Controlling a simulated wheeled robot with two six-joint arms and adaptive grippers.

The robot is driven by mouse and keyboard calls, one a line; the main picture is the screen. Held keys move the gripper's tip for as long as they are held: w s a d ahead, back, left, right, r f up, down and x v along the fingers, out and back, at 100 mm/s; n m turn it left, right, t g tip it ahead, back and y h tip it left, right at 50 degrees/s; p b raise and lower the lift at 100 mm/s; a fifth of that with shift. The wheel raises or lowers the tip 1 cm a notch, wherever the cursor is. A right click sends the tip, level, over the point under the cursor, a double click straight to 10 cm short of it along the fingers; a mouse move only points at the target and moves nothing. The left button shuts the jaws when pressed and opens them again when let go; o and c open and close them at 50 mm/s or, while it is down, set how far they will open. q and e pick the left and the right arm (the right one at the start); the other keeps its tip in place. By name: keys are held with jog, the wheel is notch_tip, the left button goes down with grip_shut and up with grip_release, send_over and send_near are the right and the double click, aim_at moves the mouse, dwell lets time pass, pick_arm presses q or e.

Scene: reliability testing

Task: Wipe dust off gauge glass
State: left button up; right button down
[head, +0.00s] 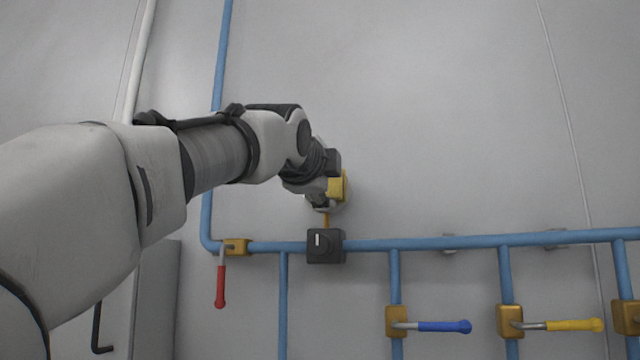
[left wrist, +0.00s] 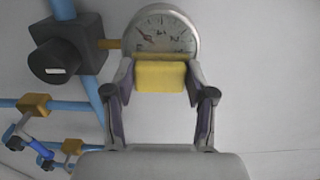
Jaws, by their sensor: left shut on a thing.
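The round gauge (left wrist: 166,30) shows in the left wrist view, with a pale dial, dark marks and a needle. Its face looks dull and mottled; I cannot tell clearly how much is dust. My left gripper (left wrist: 160,78) is shut on a yellow block-like wiper (left wrist: 160,75). The wiper covers the lower part of the dial; whether it touches the glass I cannot tell. In the head view the yellow wiper (head: 337,186) and my left gripper (head: 322,194) are at the gauge (head: 343,205), which they mostly hide. My right gripper is not in view.
A black box-shaped fitting (head: 325,246) sits on the blue pipe (head: 420,244) just below the gauge. Valves with red (head: 220,287), blue (head: 444,327) and yellow (head: 575,325) handles are lower down. The wall above right is clear.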

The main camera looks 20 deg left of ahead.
pick_arm(q)
jog(key=shift+d, duration=0.3)
jog(key=shift+w+r, duration=0.1)
jog(key=shift+a, duration=2.3)
jog(key=s+b, duration=0.6)
jog(key=shift+b, duration=0.3)
